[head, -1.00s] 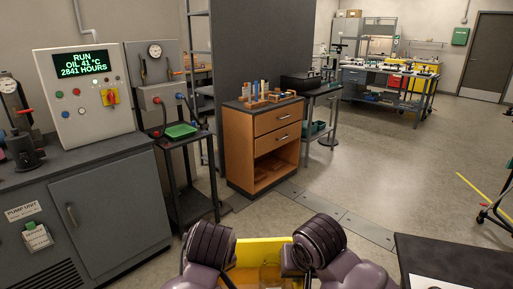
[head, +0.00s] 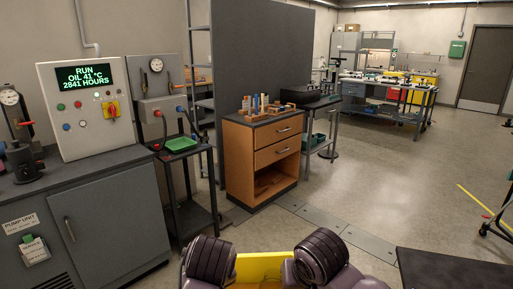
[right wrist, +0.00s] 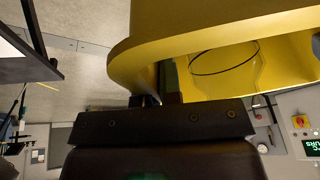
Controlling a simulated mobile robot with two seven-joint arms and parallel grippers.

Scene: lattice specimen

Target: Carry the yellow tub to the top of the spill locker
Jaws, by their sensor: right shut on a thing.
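The yellow tub (head: 264,268) shows at the bottom of the head view, between my two arms. Only its upper part is in frame there. In the right wrist view the tub (right wrist: 215,35) fills the top, its wall and rim close to the camera, with a dark ring outline inside. My right gripper (right wrist: 165,85) is shut on the tub's edge. My left arm is on the tub's left side in the head view, but its gripper is out of frame. I cannot pick out the spill locker for certain.
A grey pump unit (head: 100,225) stands at left, beside a stand with a green tray (head: 181,145). A wooden drawer cabinet (head: 262,160) is ahead. A dark tabletop (head: 450,268) is close at lower right. Open floor (head: 400,180) lies at centre right.

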